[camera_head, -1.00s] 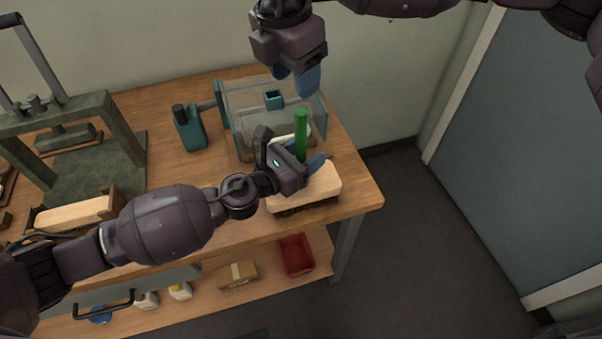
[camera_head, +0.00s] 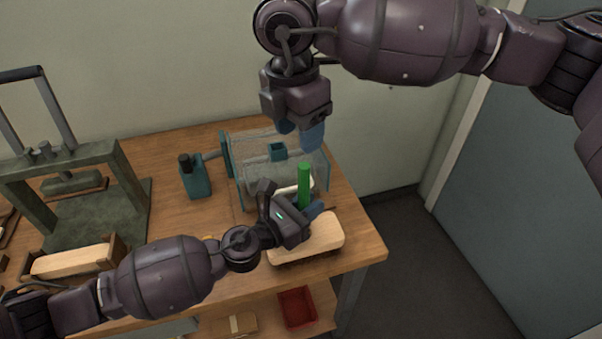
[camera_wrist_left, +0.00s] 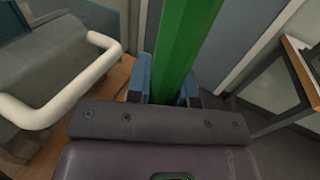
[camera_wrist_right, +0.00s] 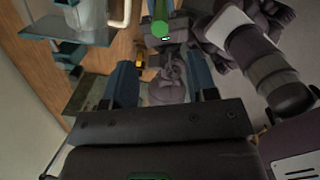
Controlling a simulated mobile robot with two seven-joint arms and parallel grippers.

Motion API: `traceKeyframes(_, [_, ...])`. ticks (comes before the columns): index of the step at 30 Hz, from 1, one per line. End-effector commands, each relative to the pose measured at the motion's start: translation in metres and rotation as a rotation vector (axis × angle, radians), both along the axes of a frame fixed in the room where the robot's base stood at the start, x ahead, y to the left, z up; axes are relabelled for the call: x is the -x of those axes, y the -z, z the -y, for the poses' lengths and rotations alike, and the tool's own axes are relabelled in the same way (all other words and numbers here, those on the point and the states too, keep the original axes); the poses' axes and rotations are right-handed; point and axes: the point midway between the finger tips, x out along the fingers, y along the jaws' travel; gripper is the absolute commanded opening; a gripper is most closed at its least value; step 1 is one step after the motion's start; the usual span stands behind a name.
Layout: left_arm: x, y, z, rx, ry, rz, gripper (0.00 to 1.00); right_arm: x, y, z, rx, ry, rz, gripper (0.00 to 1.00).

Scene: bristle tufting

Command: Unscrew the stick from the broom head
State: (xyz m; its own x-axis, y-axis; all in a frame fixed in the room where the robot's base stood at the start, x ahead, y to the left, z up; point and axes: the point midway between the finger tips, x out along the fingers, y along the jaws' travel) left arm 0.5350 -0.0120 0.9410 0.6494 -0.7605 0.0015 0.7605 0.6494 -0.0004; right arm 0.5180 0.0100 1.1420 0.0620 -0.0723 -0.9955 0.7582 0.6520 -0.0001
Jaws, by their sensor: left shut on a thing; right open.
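A green stick (camera_head: 304,184) stands upright at the broom head (camera_head: 318,240), a pale wooden block with dark bristles beneath, near the table's right end. My left gripper (camera_head: 306,214) is shut on the stick low down, just above the block; the left wrist view shows the stick (camera_wrist_left: 182,45) between its blue fingers (camera_wrist_left: 165,92). The joint of stick and block is hidden behind the gripper. My right gripper (camera_head: 300,138) is open and empty above the stick's top, pointing down.
A clear-walled teal fixture (camera_head: 228,155) with a white handle stands right behind the stick. A red bin (camera_head: 297,306) sits on the lower shelf.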

Motion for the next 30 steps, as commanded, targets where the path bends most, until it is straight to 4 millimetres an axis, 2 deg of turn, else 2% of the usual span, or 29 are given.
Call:
traceKeyframes(11, [0.000, 0.000, 0.000, 0.000, 0.000, 0.000, 0.00, -0.005, 0.006, 0.007, -0.072, 0.003, -0.065, 0.52])
traceKeyframes(14, [0.000, 0.000, 0.000, 0.000, 0.000, 0.000, 0.00, -0.005, 0.016, 0.007, -0.072, 0.003, -0.065, 0.52])
traceKeyframes(30, [0.000, 0.000, 0.000, 0.000, 0.000, 0.000, 0.00, -0.004, 0.098, 0.007, -0.072, 0.003, -0.065, 0.52])
